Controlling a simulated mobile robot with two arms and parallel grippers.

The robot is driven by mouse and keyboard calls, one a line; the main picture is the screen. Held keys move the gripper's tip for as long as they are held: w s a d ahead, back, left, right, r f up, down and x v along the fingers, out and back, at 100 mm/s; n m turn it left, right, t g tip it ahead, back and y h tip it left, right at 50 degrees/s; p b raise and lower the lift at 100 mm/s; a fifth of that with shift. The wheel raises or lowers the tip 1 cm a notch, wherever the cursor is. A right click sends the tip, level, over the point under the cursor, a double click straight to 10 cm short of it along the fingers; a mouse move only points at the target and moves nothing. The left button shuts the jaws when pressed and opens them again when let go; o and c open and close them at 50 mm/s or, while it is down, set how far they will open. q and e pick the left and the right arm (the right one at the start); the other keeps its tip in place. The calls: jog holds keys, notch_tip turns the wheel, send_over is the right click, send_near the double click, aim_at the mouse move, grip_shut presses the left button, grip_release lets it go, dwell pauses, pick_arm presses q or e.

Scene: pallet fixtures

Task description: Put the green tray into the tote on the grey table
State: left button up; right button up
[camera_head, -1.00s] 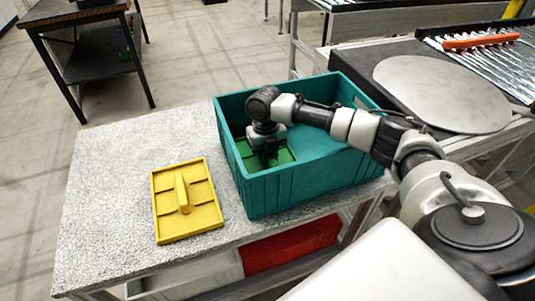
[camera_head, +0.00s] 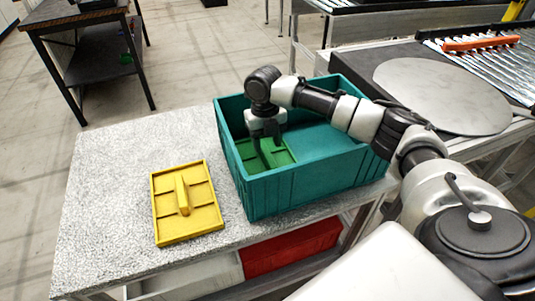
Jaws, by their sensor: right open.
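The green tray (camera_head: 277,157) lies inside the teal tote (camera_head: 300,190), on its floor at the left end. The tote stands on the grey speckled table (camera_head: 110,200). My right gripper (camera_head: 267,140) points down into the tote just above the green tray, its fingers spread on either side of the tray's raised handle. It is open. Part of the tray is hidden by the gripper and the tote's near wall. My left gripper is not in the view.
A yellow tray (camera_head: 187,205) with a raised handle lies on the table left of the tote. A red bin (camera_head: 290,250) sits on the shelf below. A round grey plate (camera_head: 440,95) and a roller conveyor (camera_head: 490,60) are at the right.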

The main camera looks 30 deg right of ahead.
aim_at(266, 151)
notch_tip(266, 151, up, 7)
jog(key=shift+w+f, duration=0.2)
jog(key=shift+w, duration=0.15)
